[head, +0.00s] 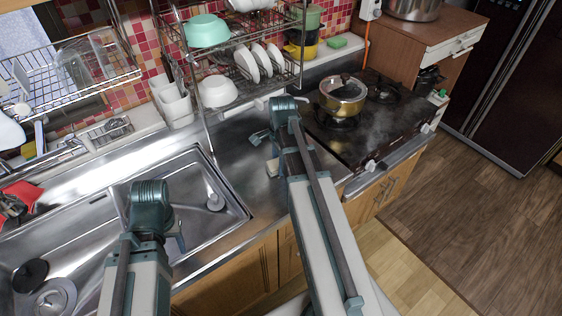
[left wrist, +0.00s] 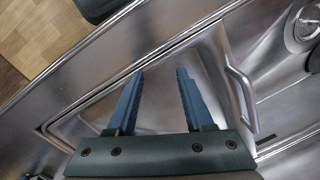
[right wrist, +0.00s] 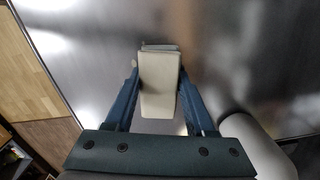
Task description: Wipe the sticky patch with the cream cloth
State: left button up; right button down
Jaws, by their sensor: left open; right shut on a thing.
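The cream cloth (right wrist: 160,92) is a folded pale block between the fingers of my right gripper (right wrist: 158,72) in the right wrist view. This gripper is shut on it, over the bare steel counter (right wrist: 90,60). I cannot tell whether the cloth touches the steel. In the head view my right gripper (head: 262,138) is over the counter between sink and stove, and its arm hides part of that surface. My left gripper (left wrist: 160,72) is open and empty above the sink in the left wrist view. I cannot make out the sticky patch in any view.
The stove (head: 375,125) with a lidded pot (head: 343,97) is right of my right gripper. The sink (head: 205,170) is at left. A dish rack (head: 245,95) with bowls and plates stands behind. A white rounded thing (right wrist: 255,140) is beside my right gripper.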

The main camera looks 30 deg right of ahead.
aim_at(265, 173)
jog(key=shift+s+a, duration=0.2)
jog(key=shift+a, duration=1.95)
jog(key=shift+w, duration=0.75)
jog(key=shift+w+d, duration=0.2)
jog(key=shift+d, duration=1.85)
jog(key=shift+d, duration=0.1)
jog(key=shift+w+d, duration=0.15)
jog(key=shift+d, duration=1.7)
jog(key=shift+d, duration=0.1)
